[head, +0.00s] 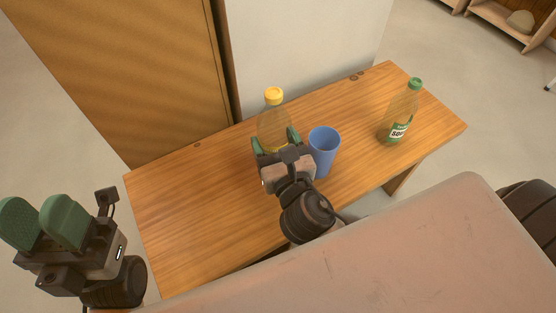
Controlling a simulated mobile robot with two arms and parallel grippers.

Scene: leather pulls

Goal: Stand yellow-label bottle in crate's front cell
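A clear bottle with a yellow cap (274,112) stands upright near the back middle of the wooden table. A bit of yellow, perhaps its label, shows low on it; its base is hidden behind my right gripper (276,142). The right gripper's green fingers lie on either side of the bottle's lower body; I cannot tell whether they press on it. My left gripper (42,224) is at the lower left, off the table, with its fingers apart and nothing between them. No crate shows in the head view.
A blue cup (323,148) stands just right of my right gripper, close to it. A green-capped bottle (402,112) with a white label stands farther right. The table's left part (190,210) is bare. A wooden door and pale wall stand behind the table.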

